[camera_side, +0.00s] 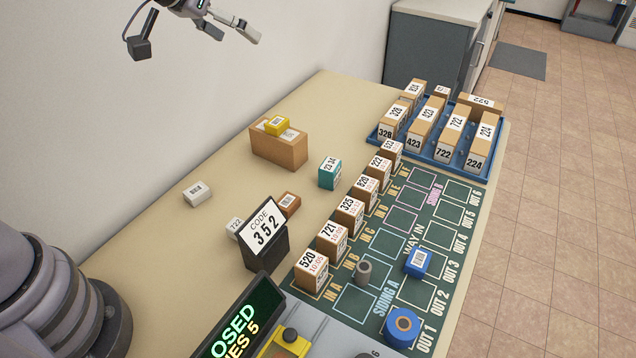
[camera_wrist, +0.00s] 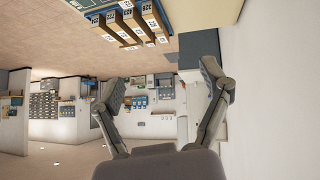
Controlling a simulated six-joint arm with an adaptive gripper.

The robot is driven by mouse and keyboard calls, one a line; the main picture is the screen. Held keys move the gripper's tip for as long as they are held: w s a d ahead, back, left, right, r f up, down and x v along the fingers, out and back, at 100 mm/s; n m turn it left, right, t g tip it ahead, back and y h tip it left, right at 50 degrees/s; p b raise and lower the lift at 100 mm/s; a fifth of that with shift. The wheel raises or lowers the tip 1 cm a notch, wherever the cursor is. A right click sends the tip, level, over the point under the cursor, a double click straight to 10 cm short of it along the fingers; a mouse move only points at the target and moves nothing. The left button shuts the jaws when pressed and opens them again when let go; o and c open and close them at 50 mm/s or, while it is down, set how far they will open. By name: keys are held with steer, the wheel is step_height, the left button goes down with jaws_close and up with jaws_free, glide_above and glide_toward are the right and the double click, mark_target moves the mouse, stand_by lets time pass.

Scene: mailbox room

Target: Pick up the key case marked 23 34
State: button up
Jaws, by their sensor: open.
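The key case marked 23 34 (camera_side: 330,173) is a small teal box with a white label. It stands on the beige table, left of the row of cardboard boxes on the green mat, in the side view. My gripper (camera_side: 234,28) is high above the far left of the table, well away from the case. In the wrist view my gripper (camera_wrist: 162,92) has its two fingers spread wide with nothing between them. The key case is not seen in the wrist view.
A small brown box (camera_side: 289,202) and a black code sign (camera_side: 264,240) stand nearer. A blue tray (camera_side: 420,155) holds several boxes at the far right. Bare table surrounds the case's left side.

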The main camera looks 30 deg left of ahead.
steer(key=w+d+f+t, duration=0.1)
steer(key=w+d+f, duration=0.5)
steer(key=w+f, duration=0.5)
steer(key=t+y, duration=0.2)
glide_above(329, 165)
steer(key=s, duration=0.3)
step_height(329, 165, down, 11)
step_height(329, 165, down, 9)
steer(key=shift+r, duration=0.15)
steer(key=shift+w+f, duration=0.85)
steer(key=shift+f, duration=0.1)
steer(key=shift+w+f, duration=0.25)
steer(key=shift+w, duration=0.3)
steer(key=c, duration=1.3)
